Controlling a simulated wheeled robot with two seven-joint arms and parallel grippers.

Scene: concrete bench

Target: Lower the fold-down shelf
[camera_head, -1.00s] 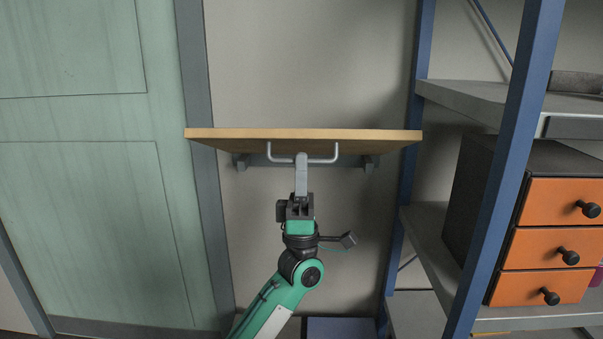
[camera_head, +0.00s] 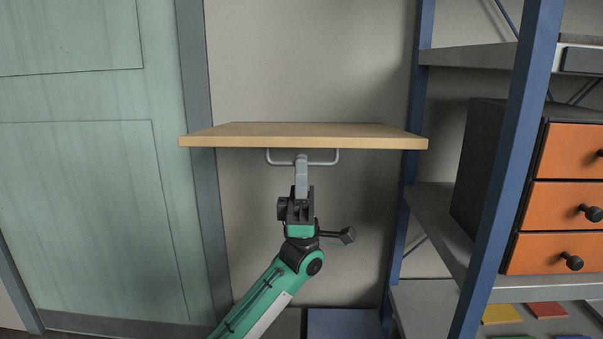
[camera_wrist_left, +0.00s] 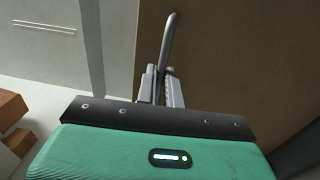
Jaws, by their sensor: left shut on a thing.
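The fold-down shelf (camera_head: 305,135) is a wooden board against the wall, near level, with its top face just showing in the head view. A grey bar handle (camera_head: 325,162) hangs under its front edge. My left gripper (camera_head: 301,160) is below the board, shut on the middle of the handle. In the left wrist view, the handle (camera_wrist_left: 168,42) rises from between the fingers (camera_wrist_left: 160,85) beside the dark board face (camera_wrist_left: 230,60). The wall brackets are hidden in the head view. My right gripper is in neither view.
A blue-framed rack (camera_head: 508,150) stands close on the right, with a dark cabinet of orange drawers (camera_head: 566,208) on it. A green door (camera_head: 90,210) is on the left. The wall (camera_head: 310,60) above the board is bare.

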